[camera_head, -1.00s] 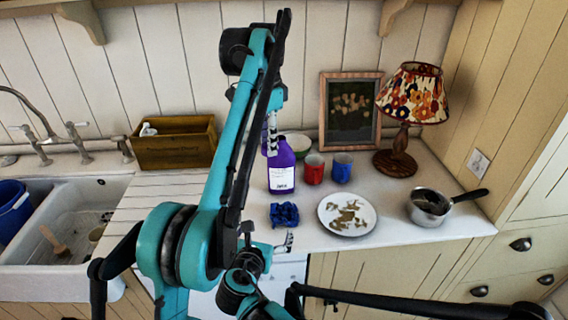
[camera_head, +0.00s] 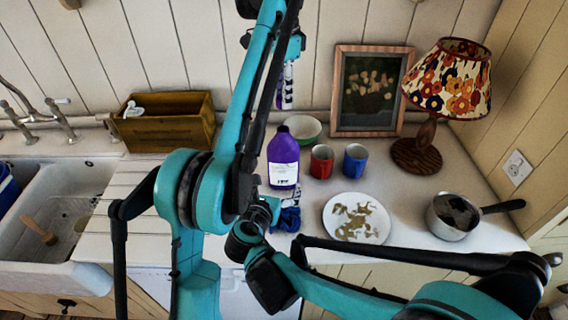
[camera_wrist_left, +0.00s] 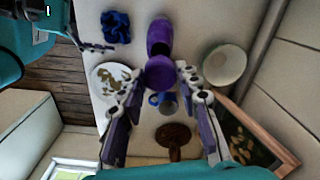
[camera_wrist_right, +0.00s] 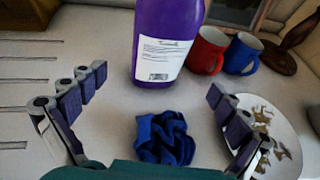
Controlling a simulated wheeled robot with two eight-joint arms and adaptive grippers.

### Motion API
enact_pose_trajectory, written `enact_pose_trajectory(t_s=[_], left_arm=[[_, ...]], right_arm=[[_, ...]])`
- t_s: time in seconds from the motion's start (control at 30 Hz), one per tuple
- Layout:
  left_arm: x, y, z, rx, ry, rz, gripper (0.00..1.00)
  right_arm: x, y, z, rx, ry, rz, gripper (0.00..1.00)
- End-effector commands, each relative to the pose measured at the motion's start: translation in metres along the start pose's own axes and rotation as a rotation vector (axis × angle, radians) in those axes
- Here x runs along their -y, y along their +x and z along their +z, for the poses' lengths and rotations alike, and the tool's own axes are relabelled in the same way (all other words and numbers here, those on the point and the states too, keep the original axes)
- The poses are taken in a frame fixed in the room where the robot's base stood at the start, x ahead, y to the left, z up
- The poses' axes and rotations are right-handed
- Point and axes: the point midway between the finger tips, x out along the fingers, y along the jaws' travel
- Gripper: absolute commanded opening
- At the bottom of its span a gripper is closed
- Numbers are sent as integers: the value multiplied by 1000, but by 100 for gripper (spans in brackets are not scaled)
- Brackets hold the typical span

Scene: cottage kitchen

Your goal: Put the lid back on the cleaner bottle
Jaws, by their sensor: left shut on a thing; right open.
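The purple cleaner bottle (camera_head: 283,163) stands upright on the counter, its white label facing me. My left gripper (camera_head: 284,92) is above the bottle, shut on the purple lid (camera_wrist_left: 160,73). In the left wrist view the lid's round face lies between the fingertips, with the bottle (camera_wrist_left: 160,38) beyond it and apart. My right gripper (camera_wrist_right: 160,85) is open and empty, low in front of the bottle, over a crumpled blue cloth (camera_wrist_right: 165,138). In the head view my right arm partly hides this cloth (camera_head: 290,221).
Red mug (camera_head: 321,162), blue mug (camera_head: 355,161) and a green-rimmed bowl (camera_head: 303,128) stand right of and behind the bottle. A plate with scraps (camera_head: 335,222), saucepan (camera_head: 450,217) and lamp (camera_head: 432,130) are farther right. A wooden box (camera_head: 165,136) and sink are left.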

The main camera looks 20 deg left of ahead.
Motion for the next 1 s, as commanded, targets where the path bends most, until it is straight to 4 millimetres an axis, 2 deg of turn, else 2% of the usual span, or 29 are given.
enact_pose_trajectory(t_s=[0.17,0.27,0.5,0.7,0.83,1.0], left_arm=[[0,0,0,0,0,0,24],[0,0,0,0,0,0,24],[0,0,0,0,0,0,24],[0,0,0,0,0,0,24],[0,0,0,0,0,0,24],[0,0,0,0,0,0,24]], right_arm=[[1,9,0,-1,2,-3,100],[0,23,0,0,2,-3,100],[1,69,0,0,2,-3,100],[0,101,0,0,1,-1,100],[0,114,0,0,2,-1,100],[0,120,0,0,0,0,100]])
